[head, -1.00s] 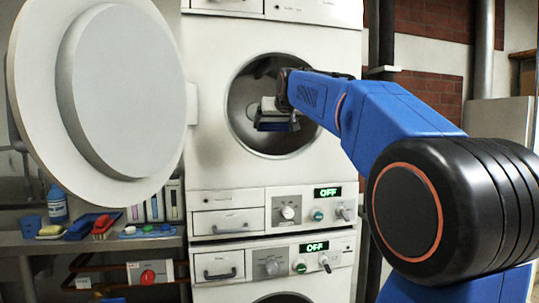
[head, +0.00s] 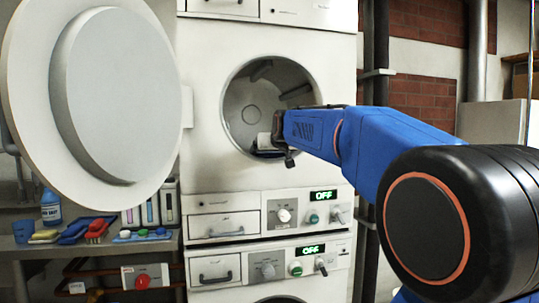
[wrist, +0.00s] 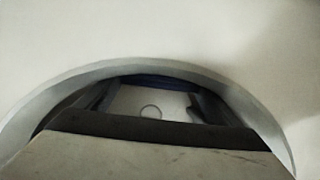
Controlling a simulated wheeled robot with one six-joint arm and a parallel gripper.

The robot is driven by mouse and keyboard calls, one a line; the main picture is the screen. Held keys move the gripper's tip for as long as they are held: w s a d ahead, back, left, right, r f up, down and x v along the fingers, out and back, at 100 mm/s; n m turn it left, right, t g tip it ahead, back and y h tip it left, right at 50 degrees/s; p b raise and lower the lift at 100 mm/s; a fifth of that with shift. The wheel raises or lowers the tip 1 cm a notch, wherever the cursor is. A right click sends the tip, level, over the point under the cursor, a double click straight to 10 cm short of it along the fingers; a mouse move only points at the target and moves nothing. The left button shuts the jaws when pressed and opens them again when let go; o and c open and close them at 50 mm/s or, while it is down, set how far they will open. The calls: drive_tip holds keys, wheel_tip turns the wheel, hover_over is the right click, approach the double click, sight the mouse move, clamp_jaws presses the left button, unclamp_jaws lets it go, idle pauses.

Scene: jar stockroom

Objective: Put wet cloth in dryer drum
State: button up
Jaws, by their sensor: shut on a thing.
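The dryer drum (head: 252,92) is the open, round steel cavity in the upper machine's white front. Its round door (head: 115,95) stands wide open at the left. My gripper (head: 264,150) is at the lower right part of the opening, mostly hidden behind its wrist. It is shut on a dark blue cloth (head: 268,154), of which only a small part shows low in the opening. In the wrist view the cloth (wrist: 158,80) is a thin dark blue strip beyond the gripper body, in front of the pale drum interior. Whether the cloth touches the drum wall cannot be told.
A second machine (head: 215,270) sits below, and both displays read OFF. A shelf (head: 100,245) at the lower left holds a blue bottle (head: 50,207), a blue cup (head: 23,231), brushes and sponges. A brick wall and pipes stand at the right.

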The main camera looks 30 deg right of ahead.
drive_tip(key=o, duration=0.9)
drive_tip(key=shift+s+a+r, duration=0.1)
drive_tip(key=shift+s+r, duration=0.15)
drive_tip(key=shift+s, duration=0.15)
drive_tip(key=v, duration=1.1)
drive_tip(key=s+a+f+n+g+y, duration=0.1)
drive_tip(key=s+a+f, duration=0.4)
drive_tip(key=s+f, duration=0.5)
drive_tip(key=s+a+f+n+g+y, duration=0.1)
drive_tip(key=s+a+f+g, duration=0.3)
drive_tip(key=s+f, duration=0.7)
drive_tip(key=s+a+f+n+g+y, duration=0.1)
drive_tip(key=s+a+f+g, duration=0.2)
drive_tip(key=f, duration=1.9)
drive_tip(key=s+a, duration=0.4)
drive_tip(key=s, duration=0.4)
drive_tip(key=shift+s+a+f+y, duration=0.15)
drive_tip(key=shift+a+f+y, duration=0.1)
drive_tip(key=shift+y, duration=0.15)
